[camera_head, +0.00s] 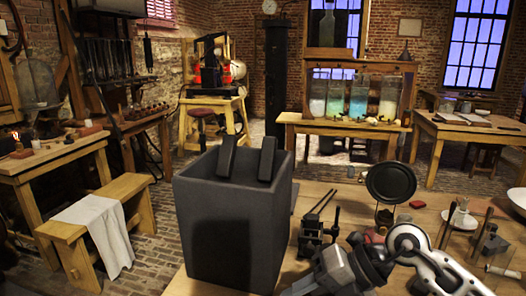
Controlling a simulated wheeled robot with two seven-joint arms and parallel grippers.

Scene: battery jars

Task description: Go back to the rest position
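No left arm or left gripper shows in the head view. My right arm comes in from the lower right with a white link and a round joint. Its dark and grey end part (343,268) points left and down over the front of the workbench. Its fingertips are not clear, so I cannot tell whether it is open or holds anything. A large dark grey open box (225,225) stands left of it, with two black slabs (227,155) showing above its rim.
The workbench (440,215) holds a small dark device (312,235), a round black disc on a stand (391,182) and several tools at right. Glass jars (358,97) with blue and pale liquid stand on a table behind. A wooden bench with white cloth (105,235) is at left.

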